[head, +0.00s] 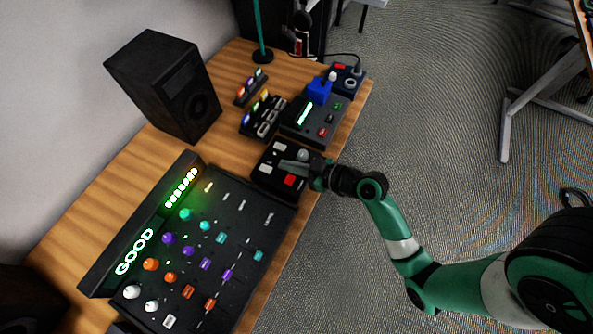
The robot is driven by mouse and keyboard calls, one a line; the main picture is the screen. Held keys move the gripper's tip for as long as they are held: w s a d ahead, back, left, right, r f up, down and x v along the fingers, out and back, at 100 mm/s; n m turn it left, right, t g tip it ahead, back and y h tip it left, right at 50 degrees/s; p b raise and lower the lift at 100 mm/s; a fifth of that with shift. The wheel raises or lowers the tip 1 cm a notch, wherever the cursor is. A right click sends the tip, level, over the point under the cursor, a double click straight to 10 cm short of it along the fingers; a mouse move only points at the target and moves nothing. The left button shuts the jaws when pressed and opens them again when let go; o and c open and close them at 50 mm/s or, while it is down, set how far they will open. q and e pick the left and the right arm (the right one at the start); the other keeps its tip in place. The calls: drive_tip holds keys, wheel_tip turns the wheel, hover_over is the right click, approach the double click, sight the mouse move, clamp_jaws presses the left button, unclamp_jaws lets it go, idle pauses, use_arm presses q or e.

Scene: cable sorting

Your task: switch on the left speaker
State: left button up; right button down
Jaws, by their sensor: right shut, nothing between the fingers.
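A large black speaker (165,85) stands upright near the wall on the wooden desk. A dark shape (22,300), partly cut off at the lower left edge, may be another speaker. A small black control box (262,172) with pale buttons, a round grey knob and a red button (290,180) lies at the desk's right edge. My right gripper (290,165) is shut and empty, over this box beside the red button. I cannot tell whether it touches the box. My left gripper is not in view.
A mixing console (225,235) with coloured knobs and a lit "GOOD" display fills the near desk. Beyond the box are a device with a blue block (319,90), a cable panel (262,117) and a joystick box (347,80). Bare wood (95,215) shows by the wall.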

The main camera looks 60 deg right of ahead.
drive_tip(key=b, duration=0.2)
hover_over(277, 174)
drive_tip(key=f, duration=0.2)
drive_tip(key=shift+w+a+f, duration=0.1)
drive_tip(key=shift+w+f, duration=0.25)
drive_tip(key=shift+w, duration=0.05)
drive_tip(key=shift+s+f+b, duration=0.15)
drive_tip(key=shift+f+b, duration=0.1)
drive_tip(key=shift+f, duration=0.4)
drive_tip(key=shift+s+f+b, duration=0.15)
drive_tip(key=shift+f+b, duration=0.05)
drive_tip(key=shift+f, duration=0.7)
drive_tip(key=shift+s, duration=0.1)
